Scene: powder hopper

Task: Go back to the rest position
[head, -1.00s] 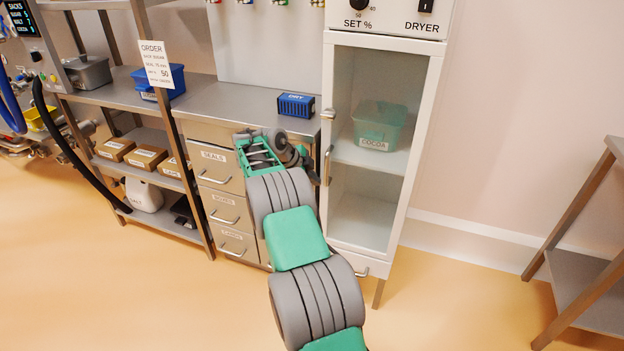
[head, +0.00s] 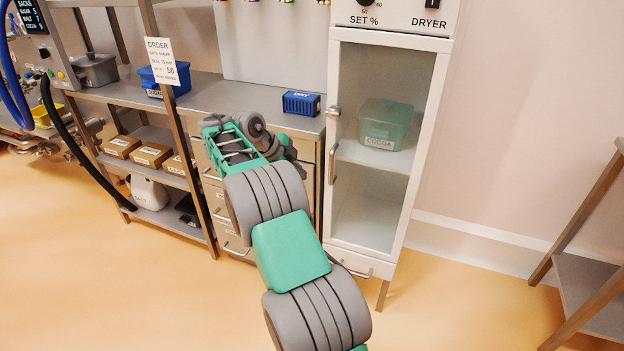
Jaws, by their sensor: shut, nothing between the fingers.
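My green and grey arm rises from the bottom of the head view and bends toward the drawer unit (head: 222,212). Its far end folds over to the right at the wrist. My gripper (head: 298,165) shows only in small part, dark, behind the wrist, in front of the drawers and left of the dryer cabinet. It is shut and holds nothing. Its fingertips are mostly hidden by the arm.
The white dryer cabinet (head: 391,45) stands close right of my wrist, with a cocoa tub (head: 386,125) inside. A blue box (head: 301,103) lies on the steel counter (head: 225,97). A shelf rack (head: 180,150) is left, a table (head: 590,275) right. Open floor lies between.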

